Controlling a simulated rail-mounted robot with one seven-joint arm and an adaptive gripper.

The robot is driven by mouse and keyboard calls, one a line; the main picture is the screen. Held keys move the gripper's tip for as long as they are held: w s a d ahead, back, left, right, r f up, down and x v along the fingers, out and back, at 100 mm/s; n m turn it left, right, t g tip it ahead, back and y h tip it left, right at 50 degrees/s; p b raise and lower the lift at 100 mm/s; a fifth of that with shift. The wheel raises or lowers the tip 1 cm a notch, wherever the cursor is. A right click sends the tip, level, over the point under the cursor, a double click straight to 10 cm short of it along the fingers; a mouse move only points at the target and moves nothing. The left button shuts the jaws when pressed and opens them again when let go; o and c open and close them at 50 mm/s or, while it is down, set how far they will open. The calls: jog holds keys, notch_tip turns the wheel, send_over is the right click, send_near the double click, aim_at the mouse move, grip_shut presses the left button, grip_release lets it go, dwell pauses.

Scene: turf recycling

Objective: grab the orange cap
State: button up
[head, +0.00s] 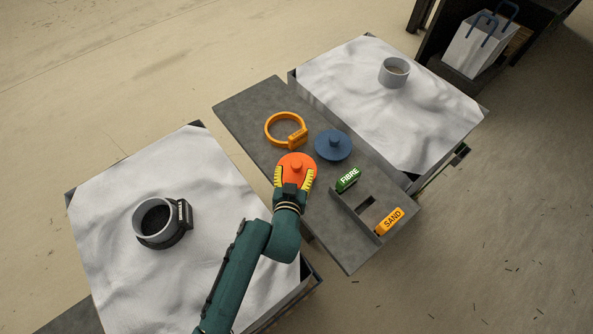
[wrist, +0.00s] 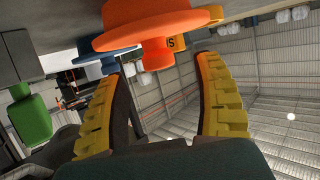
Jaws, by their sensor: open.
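The orange cap (head: 295,162) is a flat disc with a small knob, on the grey middle table. In the wrist view the orange cap (wrist: 140,30) fills the top, its knob hanging down in the picture between my finger ends. My gripper (head: 295,180) has its yellow-padded fingers open, one on each side of the cap in the head view. In the wrist view my gripper (wrist: 163,72) shows a clear gap between each finger and the knob. The near edge of the cap is hidden by my gripper.
A blue cap (head: 333,146) lies close right of the orange one, and an orange ring clamp (head: 269,118) lies behind it. Green FIBRE (head: 347,180) and orange SAND (head: 389,221) blocks are at the right. White-covered bins flank the table, with grey collars (head: 393,72) on them.

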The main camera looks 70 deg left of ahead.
aim_at(296, 165)
jog(key=x, duration=0.4)
jog(key=shift+a+r, duration=0.1)
jog(key=shift+r, duration=0.05)
grip_shut()
